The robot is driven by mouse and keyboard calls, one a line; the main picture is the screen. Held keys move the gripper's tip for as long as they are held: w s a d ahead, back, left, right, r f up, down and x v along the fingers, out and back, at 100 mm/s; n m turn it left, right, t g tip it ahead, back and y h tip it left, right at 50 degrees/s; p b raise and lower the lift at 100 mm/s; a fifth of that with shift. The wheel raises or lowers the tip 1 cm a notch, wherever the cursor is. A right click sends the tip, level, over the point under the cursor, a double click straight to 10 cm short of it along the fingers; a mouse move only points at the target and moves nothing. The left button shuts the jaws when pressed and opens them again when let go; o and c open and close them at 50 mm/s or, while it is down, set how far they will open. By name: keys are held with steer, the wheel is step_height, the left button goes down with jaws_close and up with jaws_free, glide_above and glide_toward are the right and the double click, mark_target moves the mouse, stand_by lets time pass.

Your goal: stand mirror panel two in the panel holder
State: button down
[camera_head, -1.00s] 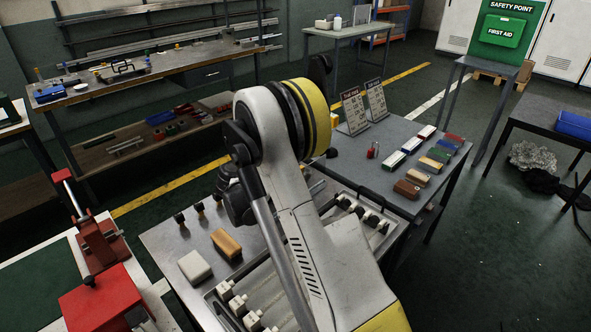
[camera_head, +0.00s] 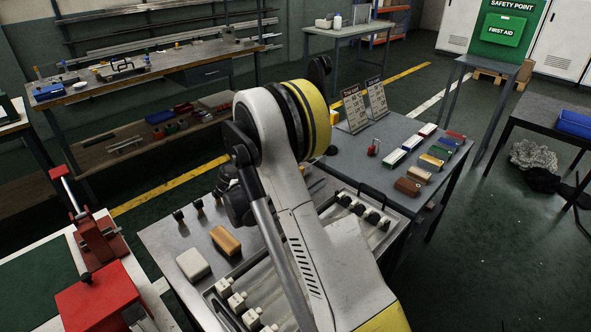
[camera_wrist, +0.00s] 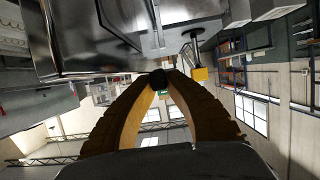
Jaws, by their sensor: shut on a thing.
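I cannot tell whether this knob belongs to mirror panel two. A shiny metal surface (camera_wrist: 65,55) fills the upper left of the wrist view, close beyond the fingertips. I cannot pick out the mirror panels or the panel holder for certain. In the head view my arm covers the middle of the near metal bench (camera_head: 165,240), and my gripper is hidden there.
The near bench bears a pale block (camera_head: 193,263), a tan block (camera_head: 225,241) and a tray with several white-and-black fittings (camera_head: 237,303). The grey table (camera_head: 395,140) at the right holds two sign cards and coloured blocks. A red device (camera_head: 95,300) stands at the left.

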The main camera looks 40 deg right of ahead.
steer(key=shift+f+b, duration=0.7)
steer(key=shift+f, duration=0.2)
steer(key=c, duration=1.4)
jaws_free()
steer(key=shift+c, duration=0.2)
steer(key=v, duration=1.2)
steer(key=s+a+r+n+t+y, duration=0.2)
steer(key=s+a+n+y, duration=0.5)
steer(key=s, duration=0.5)
steer(key=s+a+r+n+t+y, duration=0.3)
steer(key=s+a+n+y, duration=0.3)
steer(key=s+a+n, duration=0.3)
steer(key=s+a+r, duration=0.1)
steer(key=s+a, duration=0.2)
steer(key=shift+s+r+y, duration=0.2)
steer(key=shift+r+y, duration=0.15)
steer(key=shift+y, duration=0.05)
